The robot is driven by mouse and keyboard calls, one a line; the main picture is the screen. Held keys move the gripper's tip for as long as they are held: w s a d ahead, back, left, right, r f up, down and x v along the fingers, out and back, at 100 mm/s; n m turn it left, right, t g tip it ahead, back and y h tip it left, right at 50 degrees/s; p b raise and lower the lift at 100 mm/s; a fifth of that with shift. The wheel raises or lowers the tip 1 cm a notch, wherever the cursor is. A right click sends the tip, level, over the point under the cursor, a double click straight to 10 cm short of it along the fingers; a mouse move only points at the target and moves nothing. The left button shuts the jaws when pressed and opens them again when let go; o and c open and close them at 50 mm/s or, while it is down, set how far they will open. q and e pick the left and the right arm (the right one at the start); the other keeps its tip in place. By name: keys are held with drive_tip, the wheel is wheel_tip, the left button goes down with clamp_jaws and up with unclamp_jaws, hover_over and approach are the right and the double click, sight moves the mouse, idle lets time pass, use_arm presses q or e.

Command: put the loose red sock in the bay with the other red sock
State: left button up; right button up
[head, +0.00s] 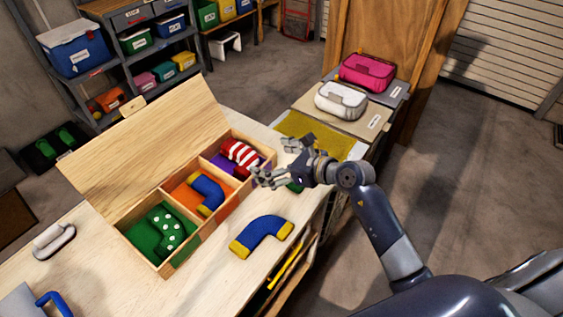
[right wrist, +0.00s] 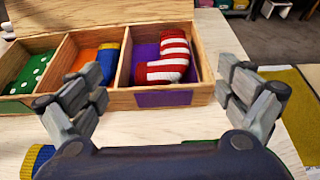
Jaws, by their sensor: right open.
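A red-and-white striped sock (head: 241,154) lies in the purple bay of an open wooden box (head: 201,230); it also shows in the right wrist view (right wrist: 168,62). I cannot tell whether a second red sock lies under it. No loose red sock shows on the table. My right gripper (head: 272,163) is open and empty, above the table beside the purple bay. In the right wrist view, its spread fingers (right wrist: 165,78) frame the front of that bay. My left gripper is not in view.
The orange bay holds a blue-and-yellow sock (head: 207,192); the green bay holds a green dotted sock (head: 166,228). A loose blue-and-yellow sock (head: 262,233) lies before the box. A green item (head: 295,187) is partly hidden beneath my right gripper. White (head: 341,101) and pink (head: 367,73) pouches stand beyond.

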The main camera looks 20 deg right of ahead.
drive_tip(key=v, duration=0.3)
drive_tip(key=shift+s+r, duration=0.1)
drive_tip(key=shift+s, duration=0.05)
idle(0.7)
